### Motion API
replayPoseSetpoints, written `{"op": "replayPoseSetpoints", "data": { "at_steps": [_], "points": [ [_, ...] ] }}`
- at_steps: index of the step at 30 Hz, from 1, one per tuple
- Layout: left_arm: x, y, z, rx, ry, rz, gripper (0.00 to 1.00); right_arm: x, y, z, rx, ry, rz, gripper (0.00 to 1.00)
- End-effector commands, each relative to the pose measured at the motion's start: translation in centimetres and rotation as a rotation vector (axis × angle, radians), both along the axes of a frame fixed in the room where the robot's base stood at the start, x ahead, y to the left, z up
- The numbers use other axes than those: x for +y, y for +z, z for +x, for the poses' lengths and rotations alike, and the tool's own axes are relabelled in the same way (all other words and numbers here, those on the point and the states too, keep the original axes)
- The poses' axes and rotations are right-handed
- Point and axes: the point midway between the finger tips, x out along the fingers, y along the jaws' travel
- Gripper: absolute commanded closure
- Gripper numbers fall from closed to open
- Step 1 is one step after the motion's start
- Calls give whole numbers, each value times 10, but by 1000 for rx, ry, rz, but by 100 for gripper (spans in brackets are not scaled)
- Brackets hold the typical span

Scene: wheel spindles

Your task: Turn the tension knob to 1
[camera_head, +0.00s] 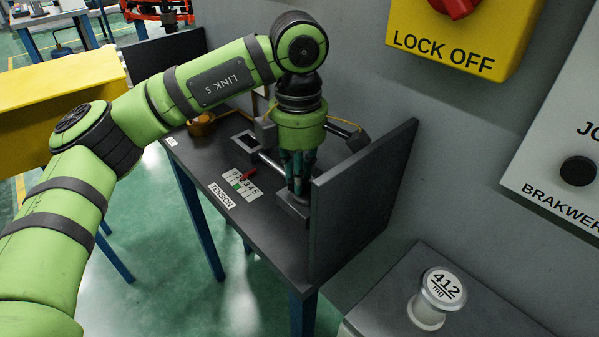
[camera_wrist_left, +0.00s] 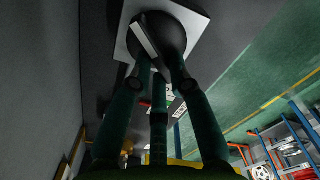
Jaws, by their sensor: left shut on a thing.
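My left gripper (camera_head: 297,190) points down at the bench, with its fingers closed around the dark round tension knob (camera_wrist_left: 158,35). The knob has a pale stripe across it and sits on a light square plate (camera_wrist_left: 122,48), in the left wrist view. In the head view the fingers hide the knob. A scale plate (camera_head: 256,195) numbered from 0 to 5 lies left of the gripper, with a red pointer (camera_head: 249,174) over it and a green mark near the low numbers. I cannot tell the exact reading. A TENSION label (camera_head: 221,196) lies in front. My right gripper is not in view.
An upright dark panel (camera_head: 360,205) stands close on the right of the gripper. A grey wall is behind. A yellow LOCK OFF box (camera_head: 450,62) hangs on it. A 412 mg weight (camera_head: 436,298) stands on a separate surface at lower right.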

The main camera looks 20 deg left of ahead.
Motion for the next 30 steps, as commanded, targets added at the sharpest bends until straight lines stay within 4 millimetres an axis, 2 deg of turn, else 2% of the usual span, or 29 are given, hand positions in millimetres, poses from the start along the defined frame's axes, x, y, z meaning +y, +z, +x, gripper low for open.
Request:
{"op": "replayPoseSetpoints", "data": {
  "at_steps": [15,23,30],
  "points": [
    [-1,0,-7,0,459,0,100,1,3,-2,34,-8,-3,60],
    [-3,0,-9,0,608,0,100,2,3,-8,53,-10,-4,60],
    [-3,0,-10,-1,675,0,100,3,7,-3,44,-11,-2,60]
  ]
}}
